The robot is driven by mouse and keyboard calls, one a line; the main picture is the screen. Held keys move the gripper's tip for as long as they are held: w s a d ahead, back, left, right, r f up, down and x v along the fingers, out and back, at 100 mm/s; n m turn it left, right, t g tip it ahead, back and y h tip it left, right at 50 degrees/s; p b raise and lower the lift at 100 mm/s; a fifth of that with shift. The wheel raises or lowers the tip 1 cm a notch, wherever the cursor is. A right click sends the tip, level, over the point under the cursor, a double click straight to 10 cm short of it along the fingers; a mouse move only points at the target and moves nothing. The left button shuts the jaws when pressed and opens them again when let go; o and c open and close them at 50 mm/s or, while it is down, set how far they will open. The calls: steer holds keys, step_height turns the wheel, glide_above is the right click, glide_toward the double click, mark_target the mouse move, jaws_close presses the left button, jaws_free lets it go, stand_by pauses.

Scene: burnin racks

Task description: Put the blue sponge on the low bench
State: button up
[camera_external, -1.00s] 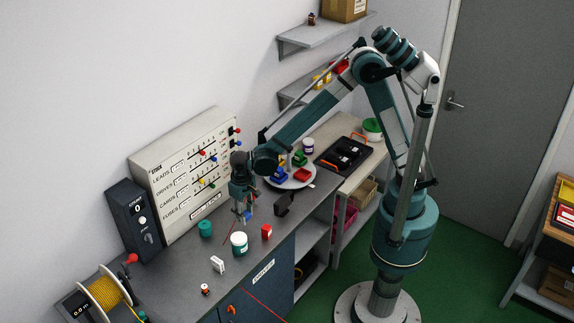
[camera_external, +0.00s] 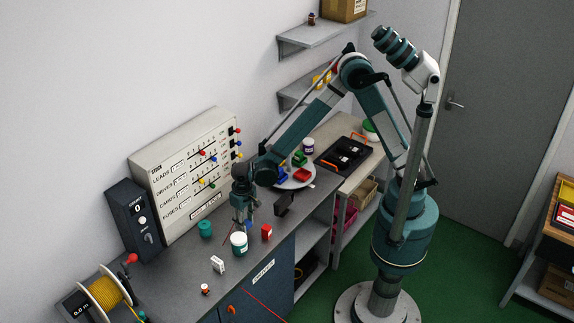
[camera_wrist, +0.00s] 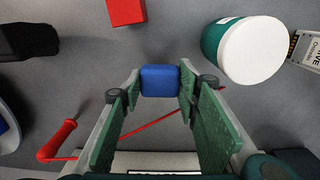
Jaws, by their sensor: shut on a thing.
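The blue sponge (camera_wrist: 160,80) is between the fingertips of my gripper (camera_wrist: 159,84) in the wrist view. The fingers are shut on its two sides. In the external view my gripper (camera_external: 246,222) is over the main worktop, just behind the white-and-teal tub, and only a little blue shows at its tips. I cannot tell whether the sponge touches the worktop.
The tub (camera_external: 239,245) and a red block (camera_external: 266,232) stand close to my gripper; a teal cup (camera_external: 205,229) is left. A black holder (camera_external: 284,203) and a round plate (camera_external: 296,183) with coloured pieces lie toward the lower bench. A panel (camera_external: 188,170) stands behind.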

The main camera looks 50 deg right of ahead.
steer(key=shift+f, duration=1.65)
steer(key=shift+f, duration=0.2)
steer(key=o, duration=0.7)
steer(key=shift+r, duration=0.2)
steer(key=shift+r, duration=6)
